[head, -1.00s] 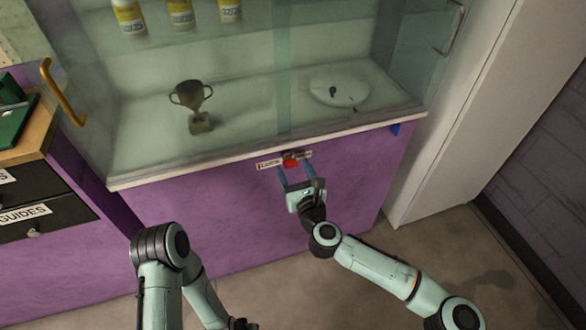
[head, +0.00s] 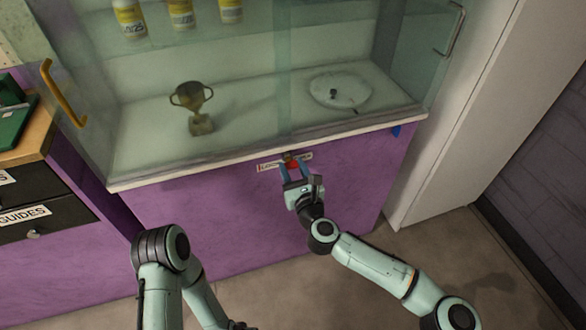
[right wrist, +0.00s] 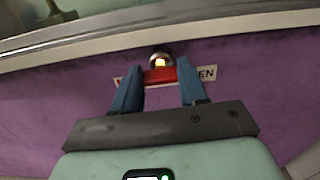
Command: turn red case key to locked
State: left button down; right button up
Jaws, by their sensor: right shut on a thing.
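The red key (head: 292,164) sits in the lock on the purple front of the glass case, just below its white ledge. In the right wrist view the red key (right wrist: 160,76) lies crosswise below a round metal lock (right wrist: 161,59). My right gripper (head: 293,171) is shut on the key, with a blue finger at each end; it also shows in the right wrist view (right wrist: 160,84). A white label (right wrist: 207,73) behind the key shows "EN" at right; its left part is mostly hidden by a finger. My left arm is at the lower left; its gripper is out of frame.
The glass case holds a trophy (head: 193,108), a round plate (head: 340,91) and several yellow-labelled bottles (head: 180,13). A small blue piece (head: 397,130) is under the ledge at right. Black drawers (head: 40,208) stand at left. A white panel (head: 455,120) stands at right.

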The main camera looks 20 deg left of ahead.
jog(key=n, duration=0.7)
jog(key=shift+a+n, duration=0.1)
jog(key=shift+n, duration=0.3)
jog(key=n, duration=0.4)
jog(key=shift+f+n, duration=0.1)
jog(key=shift+n, duration=0.2)
pick_arm(q)
jog(key=shift+s+a+f+b, duration=0.1)
jog(key=shift+s+f+b, duration=0.2)
jog(key=shift+s+f, duration=0.2)
pick_arm(e)
jog(key=n, duration=0.5)
jog(key=shift+f, duration=0.1)
pick_arm(q)
jog(key=shift+s, duration=0.1)
pick_arm(e)
jog(key=o, duration=1.1)
jog(key=shift+s, duration=0.1)
jog(key=shift+c, duration=0.2)
